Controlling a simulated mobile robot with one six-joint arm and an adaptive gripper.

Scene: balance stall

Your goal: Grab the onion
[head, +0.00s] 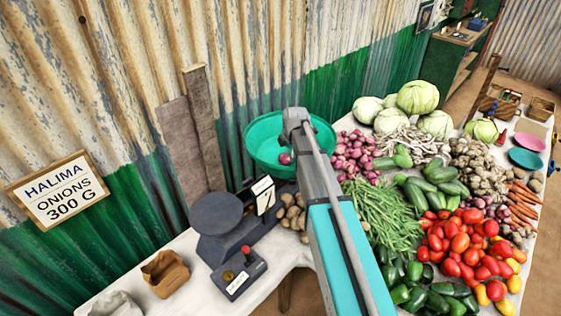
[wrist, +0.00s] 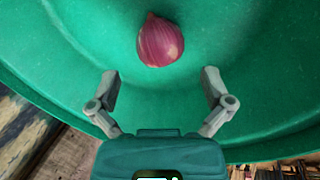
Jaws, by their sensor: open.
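A single red onion (wrist: 160,41) lies in the green bowl (wrist: 60,60), seen in the wrist view just beyond my open fingertips. My gripper (wrist: 160,82) is open and empty above the bowl's near side, its two grey fingers spread left and right of the onion's line. In the head view the onion (head: 285,159) shows in the green bowl (head: 262,135), left of my arm's end. My gripper's fingers are hidden in the head view behind the wrist and arm.
A dark weighing scale (head: 222,215) stands left of the bowl, with a small control box (head: 239,274) in front. More red onions (head: 354,153) are heaped right of my arm, among other vegetables. A brown paper bag (head: 165,274) sits at front left. A sign (head: 58,190) reads "Halima onions 300 g".

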